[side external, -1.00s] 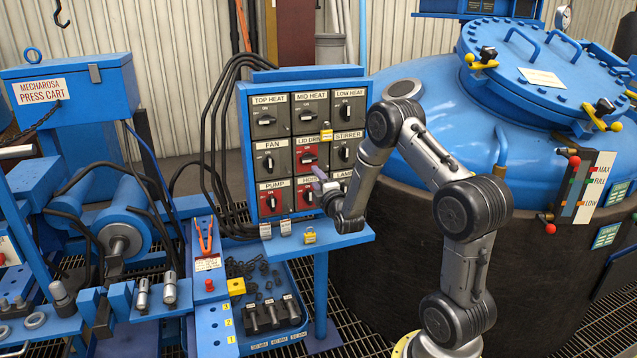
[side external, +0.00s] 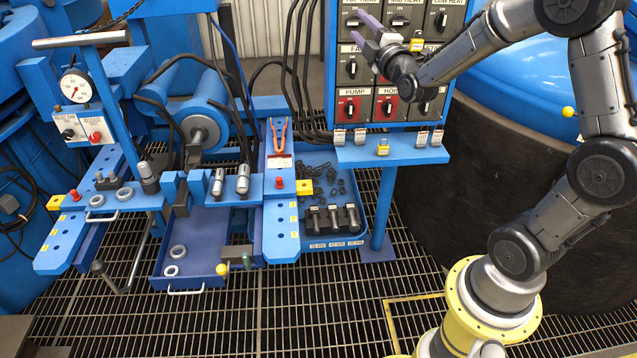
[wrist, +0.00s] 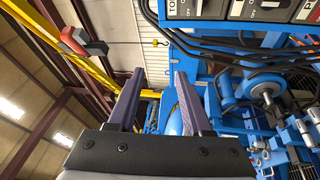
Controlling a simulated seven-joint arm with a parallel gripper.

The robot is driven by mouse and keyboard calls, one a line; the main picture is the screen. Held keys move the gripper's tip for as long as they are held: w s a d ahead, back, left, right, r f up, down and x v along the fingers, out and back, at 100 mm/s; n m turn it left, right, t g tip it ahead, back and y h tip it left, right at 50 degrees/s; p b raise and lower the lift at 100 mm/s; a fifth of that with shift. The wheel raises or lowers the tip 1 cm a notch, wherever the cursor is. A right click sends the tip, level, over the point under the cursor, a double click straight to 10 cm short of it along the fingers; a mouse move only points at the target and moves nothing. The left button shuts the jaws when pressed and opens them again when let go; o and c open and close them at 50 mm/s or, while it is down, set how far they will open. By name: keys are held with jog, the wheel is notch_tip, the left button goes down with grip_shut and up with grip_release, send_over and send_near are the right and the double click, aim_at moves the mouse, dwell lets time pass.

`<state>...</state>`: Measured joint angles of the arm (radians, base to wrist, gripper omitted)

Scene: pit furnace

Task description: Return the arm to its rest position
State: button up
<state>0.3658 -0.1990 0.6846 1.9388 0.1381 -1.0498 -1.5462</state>
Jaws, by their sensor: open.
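My gripper (side external: 370,27) is in the upper part of the side external view, in front of the control panel (side external: 332,62). Its two purple fingers are apart, with nothing between them, and point up and to the left. The gripper and wrist hide the middle of the panel, including the lid drive switch. I cannot tell the gap between fingers and panel. In the wrist view the gripper (wrist: 160,73) shows both fingers spread and empty, with the roof and blue machinery beyond.
A yellow padlock (side external: 416,44) hangs on the panel beside my wrist. Below, a blue shelf (side external: 360,153) carries several padlocks. The press cart (side external: 110,225) stands to the left, with a tool tray (side external: 325,243) beside it. The dark furnace body (side external: 480,150) is behind my arm. The grating floor in front is clear.

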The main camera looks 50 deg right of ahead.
jog(key=s+a+r+m+g+y, duration=0.1)
jog(key=s+a+r+y, duration=0.1)
jog(key=s+a+y, duration=0.45)
jog(key=s+a+r+m+g+y, duration=0.1)
jog(key=s+a+r, duration=0.2)
jog(key=a, duration=0.7)
jog(key=s+a+f+m+g+y, duration=0.1)
jog(key=s+a+f+m+g, duration=0.1)
jog(key=s+f+m+g, duration=0.2)
jog(key=s+a+f+m+g+y, duration=0.1)
jog(key=s+f+m+g, duration=0.4)
jog(key=s+f, duration=0.6)
jog(key=s+a+g, duration=0.1)
jog(key=s, duration=0.4)
